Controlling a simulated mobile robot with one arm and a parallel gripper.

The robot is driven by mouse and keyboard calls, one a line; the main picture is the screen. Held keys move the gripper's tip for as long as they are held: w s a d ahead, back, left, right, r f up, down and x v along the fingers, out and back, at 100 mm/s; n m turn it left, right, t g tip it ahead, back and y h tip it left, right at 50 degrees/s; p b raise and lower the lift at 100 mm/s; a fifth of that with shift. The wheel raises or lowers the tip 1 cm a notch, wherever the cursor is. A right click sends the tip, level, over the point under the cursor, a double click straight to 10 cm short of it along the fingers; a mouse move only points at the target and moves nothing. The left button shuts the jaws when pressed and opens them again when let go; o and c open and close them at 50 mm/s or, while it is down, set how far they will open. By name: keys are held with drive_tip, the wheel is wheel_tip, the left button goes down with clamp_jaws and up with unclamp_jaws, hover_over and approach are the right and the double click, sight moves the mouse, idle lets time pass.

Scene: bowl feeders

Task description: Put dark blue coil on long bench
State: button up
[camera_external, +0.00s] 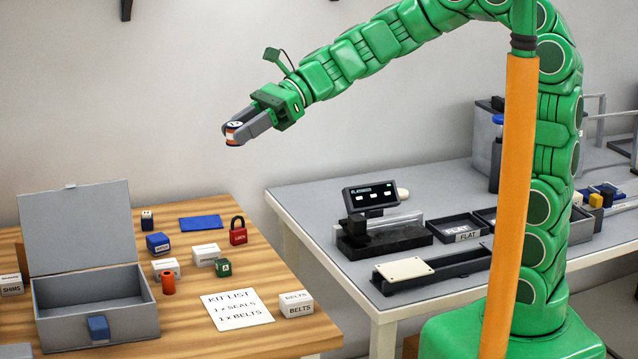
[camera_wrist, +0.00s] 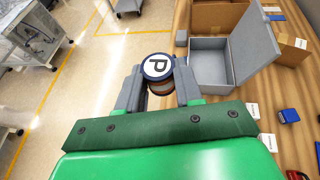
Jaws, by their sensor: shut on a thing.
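My gripper (camera_external: 238,134) is shut on a small round coil (camera_external: 232,139) and holds it high in the air. In the wrist view the coil (camera_wrist: 157,67) has a dark blue rim, a white top marked "P" and a copper-coloured body between the two grey fingers. A long grey-topped bench (camera_external: 310,205) stands to the right in the outside view. The coil appears to the left of this bench and well above bench height. A wooden bench (camera_external: 255,285) stands at the lower left. No label shows which one is the long bench.
The wooden bench holds an open grey box (camera_external: 95,305), a red padlock (camera_external: 238,231), a kit list (camera_external: 236,309) and several small blocks. The grey bench holds a scale with display (camera_external: 371,195), black trays (camera_external: 460,228) and a blue-capped bottle (camera_external: 496,155). Its left end looks clear.

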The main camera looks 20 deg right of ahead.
drive_tip(key=w+d+r+m+t+h, duration=0.15)
drive_tip(key=w+m+t, duration=0.45)
drive_tip(key=w, duration=1)
drive_tip(key=w+d+r+m+t+h, duration=0.1)
drive_tip(key=w+m+t+h, duration=0.4)
drive_tip(key=w, duration=1.1)
drive_tip(key=w+d+m+t+h, duration=0.5)
drive_tip(key=w+d+m+h, duration=0.3)
drive_tip(key=w+d, duration=0.45)
drive_tip(key=d+f+m+g+h, duration=0.1)
drive_tip(key=d+m+g+h, duration=0.2)
drive_tip(key=d+m+h, duration=0.85)
drive_tip(key=s+d+f+m+g, duration=0.2)
drive_tip(key=s+d+m+g, duration=0.3)
drive_tip(key=s+d+g, duration=0.4)
drive_tip(key=f, duration=0.8)
drive_tip(key=f+t, duration=0.1)
drive_tip(key=f, duration=0.8)
drive_tip(key=d+f+t, duration=0.1)
drive_tip(key=f, duration=0.7)
drive_tip(key=shift+w+f+h, duration=0.25)
drive_tip(key=shift+w+h, duration=0.05)
drive_tip(key=shift+w, duration=0.15)
